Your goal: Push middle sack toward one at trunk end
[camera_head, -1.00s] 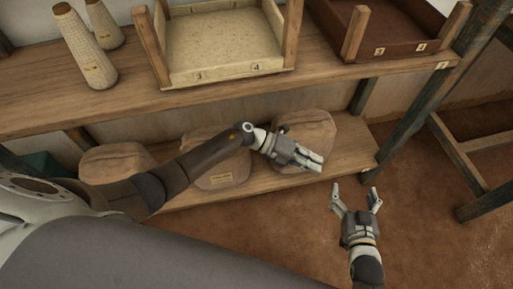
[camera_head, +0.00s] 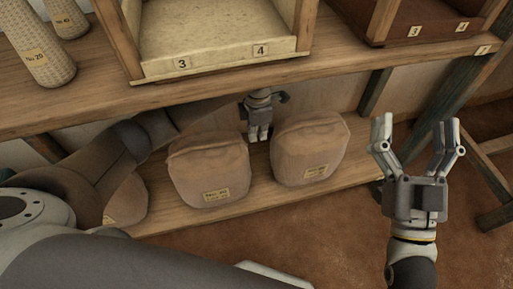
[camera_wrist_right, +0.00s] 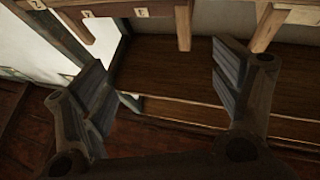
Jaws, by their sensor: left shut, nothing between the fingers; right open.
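Three brown cloth sacks stand in a row on the lower shelf. The middle sack (camera_head: 210,170) and the right sack (camera_head: 308,150) show almost whole, with paper labels in front. The left sack (camera_head: 127,202) is mostly hidden behind my left arm. My left gripper (camera_head: 259,136) is shut and empty, fingers down, in the gap between the middle and right sacks, toward their back. I cannot tell whether it touches either sack. My right gripper (camera_head: 412,138) is open and empty, right of the shelf; its fingers also show in the right wrist view (camera_wrist_right: 160,75).
The upper shelf (camera_head: 90,100) runs above the sacks and carries a pale numbered bin (camera_head: 205,65), a dark bin (camera_head: 425,35) and woven cones (camera_head: 40,55). Wooden posts (camera_head: 374,95) stand at the right. A bare lower shelf strip (camera_head: 265,195) lies in front of the sacks.

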